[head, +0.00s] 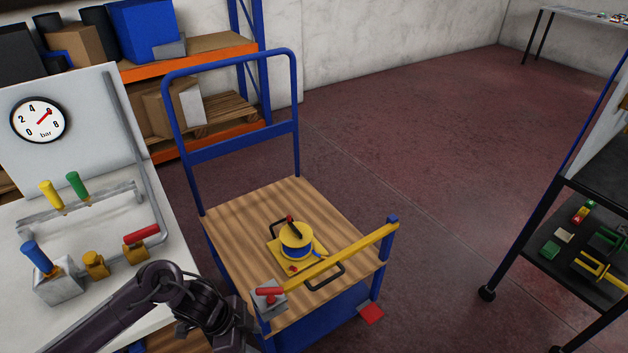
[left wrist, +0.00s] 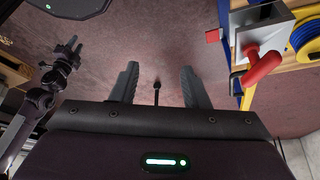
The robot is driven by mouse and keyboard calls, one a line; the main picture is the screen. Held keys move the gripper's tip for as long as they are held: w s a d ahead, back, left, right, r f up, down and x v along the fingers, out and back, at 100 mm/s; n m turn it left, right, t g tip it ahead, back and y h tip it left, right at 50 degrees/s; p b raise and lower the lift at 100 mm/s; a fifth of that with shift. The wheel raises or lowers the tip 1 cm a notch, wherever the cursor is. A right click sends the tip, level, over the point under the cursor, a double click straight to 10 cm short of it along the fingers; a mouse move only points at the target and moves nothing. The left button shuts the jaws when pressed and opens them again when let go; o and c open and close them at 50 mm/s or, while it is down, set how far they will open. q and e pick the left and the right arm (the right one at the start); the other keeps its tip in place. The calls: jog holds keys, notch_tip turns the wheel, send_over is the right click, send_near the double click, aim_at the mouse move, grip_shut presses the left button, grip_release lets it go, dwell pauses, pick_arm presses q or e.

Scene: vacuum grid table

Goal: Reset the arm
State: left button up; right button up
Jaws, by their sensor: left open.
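My left arm (head: 170,285) comes in from the lower left of the head view and reaches down in front of the cart's near corner. Its fingertips are not clear there. In the left wrist view my left gripper (left wrist: 157,86) is open, with two dark fingers apart and nothing between them but floor behind. My right arm shows at the left of the left wrist view, with its small dark gripper (left wrist: 70,47) in free space. I cannot tell whether that gripper is open or shut.
A cart (head: 222,225) carries a yellow and blue reel (head: 296,240), a yellow bar (head: 345,255) and a red-handled valve (head: 268,293), close to my left arm. A white panel bench (head: 100,225) with coloured handles stands left. A black shelf cart (head: 540,235) stands right. Open floor lies between the carts.

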pick_arm(q)
jog(key=w+d+f+n+t+h, duration=0.1)
jog(key=w+d+f+n, duration=0.1)
jog(key=w+f+n, duration=0.3)
jog(key=s+a+f+n+t+y, duration=0.1)
jog(key=s+a+f+n, duration=0.15)
jog(key=f, duration=0.65)
jog(key=s+a+f+n+t, duration=0.15)
jog(key=s+f, duration=0.25)
jog(key=f, duration=0.5)
jog(key=s+a+f+n+g+y, duration=0.1)
jog(key=s+f, duration=0.3)
jog(key=s, duration=0.5)
jog(key=s+a+f+n+g+y, duration=0.1)
jog(key=s+a+f, duration=0.3)
jog(key=s, duration=0.6)
jog(key=s+a+f+n+g+y, duration=0.1)
jog(key=s+a+f+n+y, duration=0.1)
jog(key=s+f, duration=0.4)
jog(key=s+n, duration=0.1)
jog(key=s, duration=0.2)
jog(key=shift+s+a+y, duration=0.2)
jog(key=shift+y, duration=0.2)
